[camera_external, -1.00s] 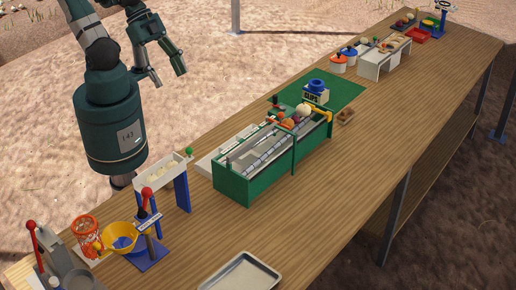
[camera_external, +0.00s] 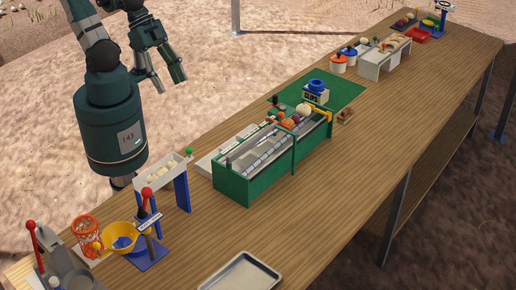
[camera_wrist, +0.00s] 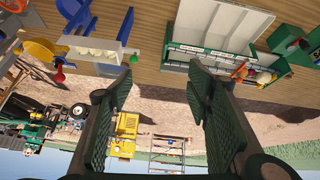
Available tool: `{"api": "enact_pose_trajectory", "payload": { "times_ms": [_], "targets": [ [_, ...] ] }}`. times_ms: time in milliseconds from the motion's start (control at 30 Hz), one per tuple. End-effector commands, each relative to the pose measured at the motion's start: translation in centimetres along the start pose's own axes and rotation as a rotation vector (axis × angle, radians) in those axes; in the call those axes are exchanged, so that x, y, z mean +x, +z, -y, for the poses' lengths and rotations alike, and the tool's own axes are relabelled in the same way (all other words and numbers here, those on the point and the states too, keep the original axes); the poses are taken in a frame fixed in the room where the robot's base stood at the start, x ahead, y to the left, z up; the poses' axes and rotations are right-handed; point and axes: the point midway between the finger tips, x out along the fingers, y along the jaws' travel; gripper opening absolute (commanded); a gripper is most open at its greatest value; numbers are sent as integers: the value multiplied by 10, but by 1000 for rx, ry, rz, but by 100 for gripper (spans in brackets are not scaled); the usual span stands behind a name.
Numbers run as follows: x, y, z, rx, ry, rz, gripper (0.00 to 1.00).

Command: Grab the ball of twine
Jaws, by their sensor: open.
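I cannot clearly pick out a ball of twine. A pale cream ball (camera_external: 303,110) and an orange ball (camera_external: 288,122) sit at the far end of the long green trough (camera_external: 231,188); either's identity is too small to tell. A small brown object (camera_external: 345,116) lies on the table to the right of the trough. My gripper (camera_external: 171,84) is open and empty, raised on the far left side of the table, well away from these things. In the wrist view its two fingers (camera_wrist: 158,76) are spread, with the trough (camera_wrist: 218,46) beyond, upside down.
A white stand with blue legs (camera_external: 181,196) and a yellow bowl (camera_external: 117,237) stand near the table's left end. A metal tray (camera_external: 240,274) lies at the front. A blue-topped box (camera_external: 316,92) stands behind the trough. The right side of the wooden table (camera_external: 350,190) is mostly clear.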

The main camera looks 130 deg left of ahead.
Motion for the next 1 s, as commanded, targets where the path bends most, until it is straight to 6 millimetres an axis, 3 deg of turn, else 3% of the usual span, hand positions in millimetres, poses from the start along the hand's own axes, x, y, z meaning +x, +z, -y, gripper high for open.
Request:
{"api": "enact_pose_trajectory", "payload": {
  "times_ms": [1000],
  "targets": [
    [147, 65, -38, -887, -170, 299, 50]
  ]
}}
